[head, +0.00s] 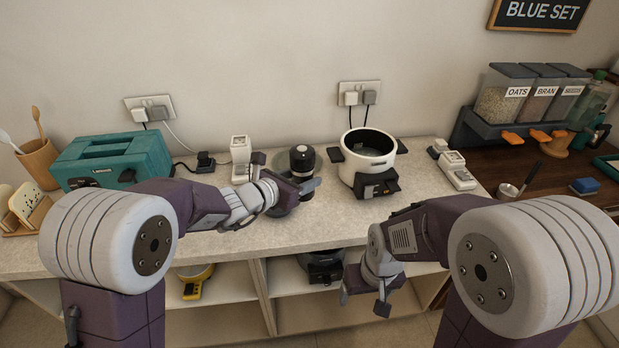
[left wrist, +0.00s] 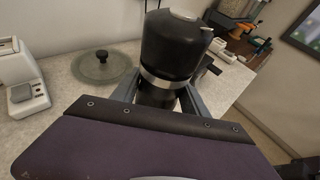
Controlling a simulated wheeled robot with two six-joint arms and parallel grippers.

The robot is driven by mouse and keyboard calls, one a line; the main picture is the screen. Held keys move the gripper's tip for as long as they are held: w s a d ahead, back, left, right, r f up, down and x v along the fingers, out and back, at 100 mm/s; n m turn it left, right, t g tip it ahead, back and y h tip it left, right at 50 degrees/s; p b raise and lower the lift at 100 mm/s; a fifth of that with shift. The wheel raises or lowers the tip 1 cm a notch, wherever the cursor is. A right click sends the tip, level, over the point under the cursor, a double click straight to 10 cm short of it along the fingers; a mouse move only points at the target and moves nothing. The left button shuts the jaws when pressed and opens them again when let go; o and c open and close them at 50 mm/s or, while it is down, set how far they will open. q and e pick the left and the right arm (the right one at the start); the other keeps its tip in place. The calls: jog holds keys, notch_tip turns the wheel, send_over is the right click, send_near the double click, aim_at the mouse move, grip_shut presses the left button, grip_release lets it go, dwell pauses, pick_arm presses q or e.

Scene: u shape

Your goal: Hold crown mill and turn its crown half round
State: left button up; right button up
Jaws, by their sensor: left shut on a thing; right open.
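The crown mill (head: 302,161) is a dark upright cylinder with a pale metal band below its black crown, standing on the counter. In the left wrist view the mill (left wrist: 172,55) fills the middle, its crown above the silver band and its lower body between my fingers. My left gripper (head: 300,186) is shut on the mill's body below the band; its fingers also show in the left wrist view (left wrist: 160,97). My right gripper (head: 366,292) is open and empty, low in front of the counter's edge, away from the mill.
A white pot (head: 368,150) stands right of the mill, a teal toaster (head: 112,160) at the left. A small white appliance (head: 240,158) stands left of the mill, and a glass lid (left wrist: 101,66) lies nearby. Oat and bran dispensers (head: 507,95) stand at the right.

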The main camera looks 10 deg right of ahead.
pick_arm(q)
jog(key=shift+w+a+f+b, duration=0.65)
jog(key=shift+a+f+b, duration=0.1)
jog(key=shift+a+f, duration=0.4)
jog(key=shift+w+a+f+b, duration=0.6)
jog(key=shift+a+f+b, duration=0.1)
jog(key=shift+a+f, duration=0.4)
jog(key=shift+w+a+f+b, duration=0.65)
jog(key=shift+a+f+b, duration=0.1)
jog(key=shift+a+f, duration=0.4)
jog(key=shift+w+a+f, duration=0.2)
jog(key=shift+w+f, duration=0.05)
jog(key=shift+f+b, duration=0.2)
jog(key=shift+b, duration=0.1)
jog(key=o, duration=0.9)
jog(key=shift+f, duration=0.1)
jog(key=shift+s, duration=0.1)
grip_shut()
